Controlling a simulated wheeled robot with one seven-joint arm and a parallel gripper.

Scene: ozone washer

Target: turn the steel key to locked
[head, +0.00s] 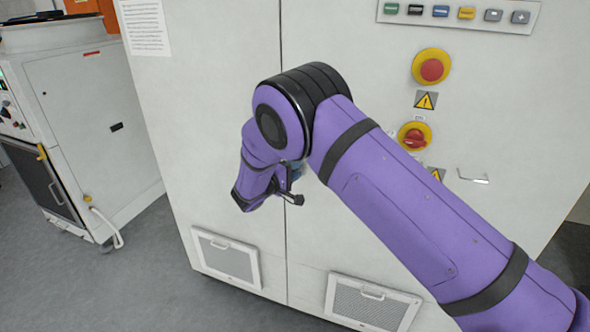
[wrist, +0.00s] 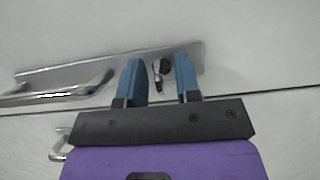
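In the wrist view the steel key (wrist: 159,68) sits in a lock on a metal plate (wrist: 110,72) fixed to the white cabinet. My gripper (wrist: 160,80) is open, with one blue finger on each side of the key. A gap shows between each finger and the key, and I cannot tell how far the fingers are from the cabinet face. In the head view my purple arm hides the key and nearly all of my gripper.
The white cabinet (head: 210,90) fills the middle. A metal handle (wrist: 62,95) is left of the key in the wrist view.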

